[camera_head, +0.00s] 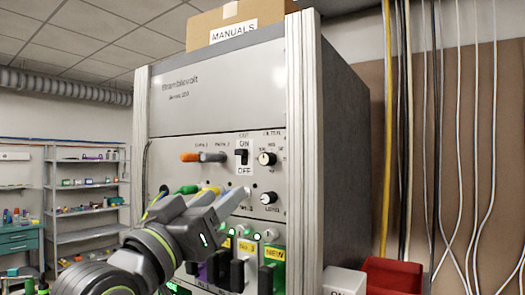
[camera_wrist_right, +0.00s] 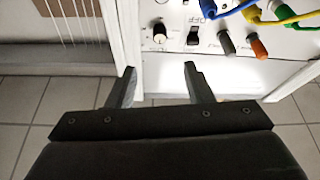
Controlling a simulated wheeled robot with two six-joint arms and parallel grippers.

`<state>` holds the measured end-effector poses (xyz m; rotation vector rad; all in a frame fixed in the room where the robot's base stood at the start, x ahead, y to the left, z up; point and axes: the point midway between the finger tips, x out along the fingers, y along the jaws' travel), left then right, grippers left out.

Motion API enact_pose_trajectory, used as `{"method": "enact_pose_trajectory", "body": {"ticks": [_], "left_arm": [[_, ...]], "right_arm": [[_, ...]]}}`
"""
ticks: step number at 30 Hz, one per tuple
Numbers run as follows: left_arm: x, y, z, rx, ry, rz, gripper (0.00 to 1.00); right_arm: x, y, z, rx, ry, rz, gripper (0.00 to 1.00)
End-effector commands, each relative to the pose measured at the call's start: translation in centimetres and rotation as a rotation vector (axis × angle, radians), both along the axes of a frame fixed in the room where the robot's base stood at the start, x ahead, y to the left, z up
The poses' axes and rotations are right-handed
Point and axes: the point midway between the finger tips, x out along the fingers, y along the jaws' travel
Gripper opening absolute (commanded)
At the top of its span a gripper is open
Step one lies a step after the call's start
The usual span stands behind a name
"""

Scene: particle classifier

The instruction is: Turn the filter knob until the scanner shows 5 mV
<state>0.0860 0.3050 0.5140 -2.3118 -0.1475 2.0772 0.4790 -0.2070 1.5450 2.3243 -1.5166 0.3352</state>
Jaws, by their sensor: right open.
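My right gripper (camera_head: 236,198) reaches in front of the rack's control panel in the head view, close to the lower black knob (camera_head: 268,198). An upper black knob (camera_head: 267,158) with a white marking sits above it. The small labels are too blurred to tell surely which is the filter knob. In the right wrist view the panel is upside down; my right gripper (camera_wrist_right: 159,68) is open and empty, with one black knob (camera_wrist_right: 159,34) beyond the fingertips and apart from them. A scanner reading of millivolts cannot be read. My left gripper is not in view.
An ON/OFF switch (camera_head: 241,157), orange plug (camera_head: 190,157) and grey plug (camera_head: 213,157) are on the panel. Colored cables and several lower modules (camera_head: 271,278) sit nearby. A red box (camera_head: 393,275) stands right of the rack. A manuals box (camera_head: 240,18) is on top.

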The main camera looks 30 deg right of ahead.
Motion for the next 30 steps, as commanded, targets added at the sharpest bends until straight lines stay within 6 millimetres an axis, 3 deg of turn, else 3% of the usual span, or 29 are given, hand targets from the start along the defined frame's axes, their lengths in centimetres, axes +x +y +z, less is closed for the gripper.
{"method": "enact_pose_trajectory", "body": {"ticks": [1,18,30], "left_arm": [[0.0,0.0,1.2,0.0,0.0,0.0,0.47],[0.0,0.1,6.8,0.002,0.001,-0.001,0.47],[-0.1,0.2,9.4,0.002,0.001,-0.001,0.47]], "right_arm": [[0.1,-0.4,0.7,0.0,0.001,-0.003,0.47],[3.8,-8.2,4.2,-0.003,0.001,-0.005,0.47],[5.8,-12.0,5.6,-0.001,0.0,-0.001,0.47]]}}
